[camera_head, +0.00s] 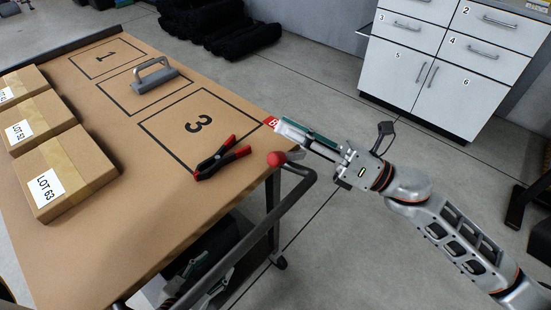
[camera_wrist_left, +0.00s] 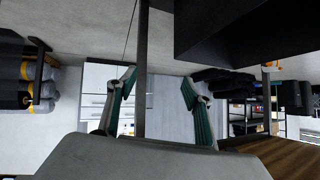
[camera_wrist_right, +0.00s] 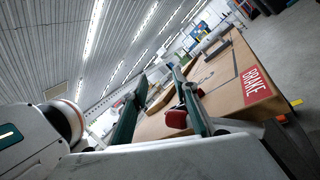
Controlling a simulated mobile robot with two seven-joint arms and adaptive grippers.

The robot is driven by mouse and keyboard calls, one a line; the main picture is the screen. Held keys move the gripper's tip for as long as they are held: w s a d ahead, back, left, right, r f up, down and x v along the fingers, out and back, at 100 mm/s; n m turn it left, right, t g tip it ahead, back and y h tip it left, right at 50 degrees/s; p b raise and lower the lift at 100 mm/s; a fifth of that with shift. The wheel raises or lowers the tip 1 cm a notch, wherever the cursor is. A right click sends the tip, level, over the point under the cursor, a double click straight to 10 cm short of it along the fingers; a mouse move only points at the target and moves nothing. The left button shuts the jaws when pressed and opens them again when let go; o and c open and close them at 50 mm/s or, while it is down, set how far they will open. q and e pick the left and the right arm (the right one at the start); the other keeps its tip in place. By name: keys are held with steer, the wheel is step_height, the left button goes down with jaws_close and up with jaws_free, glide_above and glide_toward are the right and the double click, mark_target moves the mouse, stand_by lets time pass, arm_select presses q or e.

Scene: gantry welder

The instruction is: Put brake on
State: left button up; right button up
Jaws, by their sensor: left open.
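The red BRAKE label (camera_head: 272,123) is at the near right corner of the wooden cart top; it also shows in the right wrist view (camera_wrist_right: 255,82). A red ball knob (camera_head: 276,159) stands by the cart's dark handle rail. My right gripper (camera_head: 293,132) is beside that corner, just above and right of the knob. In the right wrist view its fingers (camera_wrist_right: 158,82) are apart, with a red rounded part (camera_wrist_right: 178,119) by the right finger; I cannot tell whether they touch. My left gripper (camera_head: 214,270) is low beside the cart; its fingers (camera_wrist_left: 158,82) are apart and empty.
On the cart top (camera_head: 160,190) lie a red-handled clamp (camera_head: 222,158), a grey handled tool (camera_head: 153,76) and several cardboard boxes (camera_head: 68,175). The dark handle rail (camera_head: 268,213) runs along the near edge. A white cabinet (camera_head: 440,60) stands beyond open floor.

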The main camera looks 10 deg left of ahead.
mark_target(284, 157)
steer(key=n+g, duration=0.2)
steer(key=n, duration=0.1)
steer(key=n+g, duration=0.1)
steer(key=n, duration=0.1)
steer(key=shift+s+a, duration=0.25)
steer(key=shift+s, duration=0.15)
steer(key=d+f+n+g+h, duration=0.1)
steer(key=n+h, duration=0.1)
steer(key=n, duration=0.2)
steer(key=d+f+n+g+h+b, duration=0.1)
steer(key=n+g+h, duration=0.1)
steer(key=n, duration=0.2)
steer(key=d+f+n+g+h+b, duration=0.1)
steer(key=n+h, duration=0.1)
steer(key=n, duration=0.2)
steer(key=shift+s+d+n+g, duration=0.2)
steer(key=shift+d+n+g, duration=0.1)
steer(key=shift+g, duration=0.1)
steer(key=shift+w+d+f+n+h, duration=0.15)
steer(key=shift+d+f+n+h, duration=0.1)
steer(key=shift+d+n+h, duration=0.25)
steer(key=shift+a+f+n, duration=0.15)
steer(key=shift+a+n, duration=0.15)
steer(key=x, duration=0.6)
steer(key=shift+a+f, duration=0.1)
steer(key=shift+a, duration=0.25)
steer(key=shift+f, duration=0.1)
jaws_close()
